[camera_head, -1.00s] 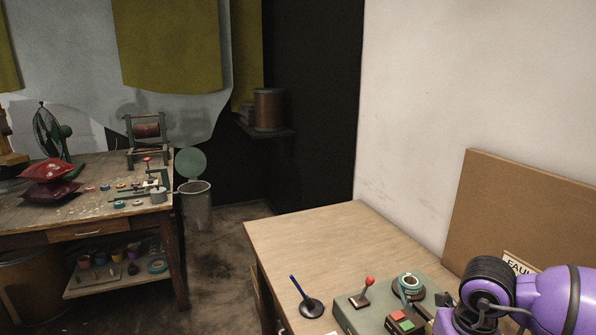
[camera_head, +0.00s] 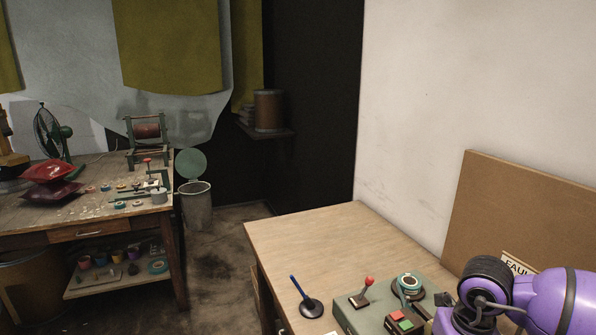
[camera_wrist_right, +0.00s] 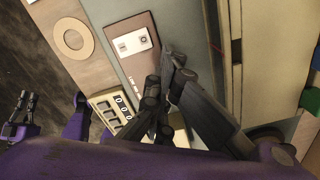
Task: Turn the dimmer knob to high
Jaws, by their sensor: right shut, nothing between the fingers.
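I cannot make out the dimmer knob for certain in either view. A grey-green control box (camera_head: 352,318) stands on the near table at the lower right of the head view. It carries a red-tipped lever (camera_head: 362,290), a teal ring on a round mount (camera_head: 408,281) and red and green buttons (camera_head: 402,321). My right gripper (camera_wrist_right: 165,72) is shut and empty in the right wrist view, over the grey panel (camera_wrist_right: 188,28) beside a digit counter (camera_wrist_right: 115,106). Its fingers cover part of the panel. My left gripper (camera_wrist_right: 25,102) shows small at the left edge of that view.
A white card (camera_wrist_right: 136,41) and a tan ring (camera_wrist_right: 72,38) lie near the gripper. A black-based stand with a blue rod (camera_head: 311,307) is left of the box. A brown board (camera_head: 520,205) leans on the wall behind. The back of the near table (camera_head: 335,228) is clear.

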